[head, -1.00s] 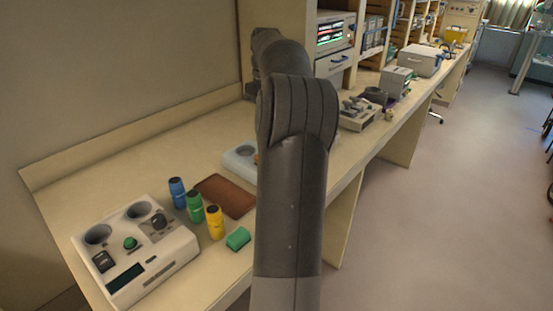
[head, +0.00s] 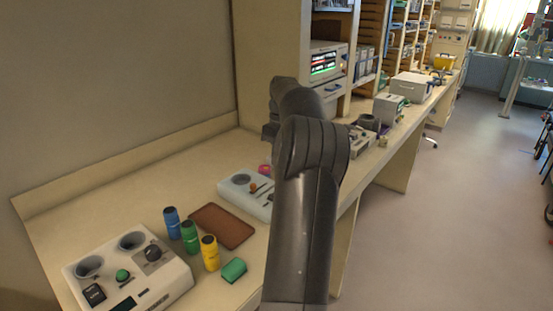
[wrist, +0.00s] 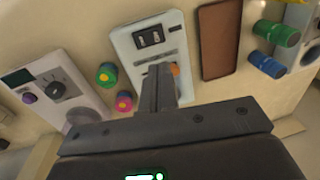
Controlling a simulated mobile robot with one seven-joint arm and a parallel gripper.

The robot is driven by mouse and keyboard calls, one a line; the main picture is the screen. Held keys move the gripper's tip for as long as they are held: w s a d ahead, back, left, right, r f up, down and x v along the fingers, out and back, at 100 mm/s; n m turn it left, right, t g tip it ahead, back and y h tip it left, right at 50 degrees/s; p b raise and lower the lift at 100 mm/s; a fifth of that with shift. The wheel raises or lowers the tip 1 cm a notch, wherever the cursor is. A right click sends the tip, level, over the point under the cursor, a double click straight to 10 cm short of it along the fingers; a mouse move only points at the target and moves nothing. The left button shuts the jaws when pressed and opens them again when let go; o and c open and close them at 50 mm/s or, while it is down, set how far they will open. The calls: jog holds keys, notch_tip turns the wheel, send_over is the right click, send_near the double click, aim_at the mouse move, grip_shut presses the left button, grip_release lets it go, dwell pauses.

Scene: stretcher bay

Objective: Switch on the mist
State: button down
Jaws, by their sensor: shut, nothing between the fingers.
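Which unit makes mist I cannot tell. A pale control unit (head: 238,184) with a round well, an orange knob and a slider stands mid-bench in the head view, partly behind my arm. In the wrist view this unit (wrist: 130,45) lies under my gripper (wrist: 161,70), with a black rocker switch (wrist: 150,37) near its far end. My gripper is shut and empty, its fingertips over the panel beside the orange knob (wrist: 175,69); contact is unclear. In the head view my arm hides it. A white unit (head: 165,281) with two wells, a green button and a black dial stands at front left.
A brown tray (head: 221,226), blue (head: 171,222), green (head: 190,238) and yellow (head: 210,253) bottles and a green block (head: 233,270) lie between the units. Green (wrist: 107,75) and pink (wrist: 124,102) containers stand close to the gripper. Another dial unit (wrist: 60,88) is at left.

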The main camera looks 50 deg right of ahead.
jog(key=f, duration=0.3)
jog(key=a+f, duration=0.1)
jog(key=f, duration=0.6)
jog(key=shift+a+f, duration=0.35)
jog(key=shift+f, duration=0.1)
jog(key=shift+a+f+h, duration=0.1)
jog(key=shift+f+h, duration=0.1)
jog(key=shift+h, duration=0.1)
jog(key=shift+d+r, duration=0.35)
jog(key=shift+d, duration=0.4)
notch_tip(320, 180, up, 14)
jog(key=a, duration=0.2)
